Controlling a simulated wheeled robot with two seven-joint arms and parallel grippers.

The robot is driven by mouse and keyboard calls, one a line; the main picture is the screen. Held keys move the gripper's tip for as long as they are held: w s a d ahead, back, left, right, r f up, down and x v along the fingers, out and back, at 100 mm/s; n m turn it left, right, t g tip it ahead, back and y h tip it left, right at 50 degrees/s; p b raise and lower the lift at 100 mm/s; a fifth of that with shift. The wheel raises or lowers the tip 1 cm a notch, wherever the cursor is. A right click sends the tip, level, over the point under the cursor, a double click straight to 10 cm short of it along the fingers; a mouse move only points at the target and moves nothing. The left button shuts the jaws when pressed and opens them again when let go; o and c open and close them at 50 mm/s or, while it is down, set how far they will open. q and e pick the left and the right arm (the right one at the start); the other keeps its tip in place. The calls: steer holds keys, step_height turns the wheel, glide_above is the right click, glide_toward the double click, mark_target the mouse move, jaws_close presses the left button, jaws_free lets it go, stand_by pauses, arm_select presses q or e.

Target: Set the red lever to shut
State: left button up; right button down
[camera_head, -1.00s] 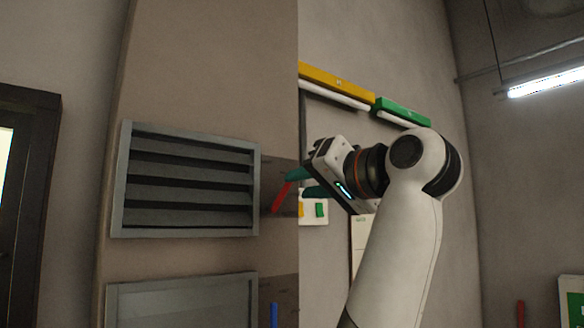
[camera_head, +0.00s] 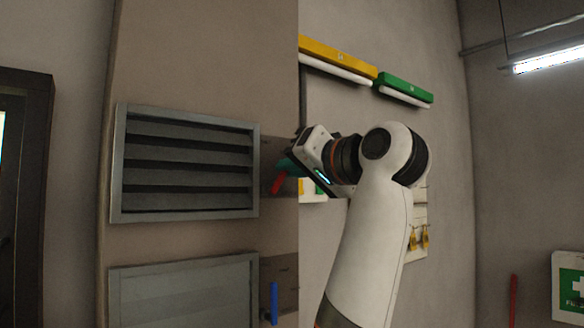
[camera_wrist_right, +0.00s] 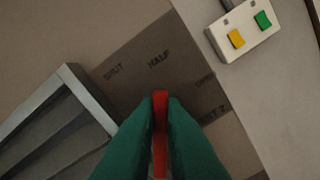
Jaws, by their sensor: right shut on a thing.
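The red lever (camera_head: 278,183) sticks out beside the upper louvred vent (camera_head: 116,165), at its right edge. My right gripper (camera_head: 287,168) is shut on it with teal fingers. The right wrist view shows the red lever (camera_wrist_right: 160,105) between the two fingers. The dark lever plate (camera_wrist_right: 135,85) there carries the words SHUT and HALF, with fainter lettering to the right. The lever's end lies below HALF and right of SHUT; its exact setting is unclear. The vent's slats are tilted with dark gaps between them. My left gripper is out of view.
A second vent (camera_head: 115,300) with a blue lever (camera_head: 274,303) sits below. A box with yellow and green buttons (camera_wrist_right: 242,33) is close to the plate. Yellow (camera_head: 338,58) and green (camera_head: 405,88) wall bars are above my right arm.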

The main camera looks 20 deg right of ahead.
steer(key=n+b, duration=0.2)
steer(key=shift+s+a+r+n, duration=0.15)
steer(key=shift+s+a+n, duration=0.05)
steer(key=shift+a+n, duration=0.2)
steer(key=shift+s+a+r+n+b, duration=0.15)
steer(key=shift+a+n+b, duration=0.3)
steer(key=shift+n, duration=0.65)
steer(key=shift+s+a+r+n+b, duration=0.1)
steer(key=shift+a+n+b, duration=0.35)
steer(key=shift+n, duration=0.65)
steer(key=shift+d, duration=0.1)
steer(key=c, duration=1.5)
jaws_free()
steer(key=shift+s, duration=0.1)
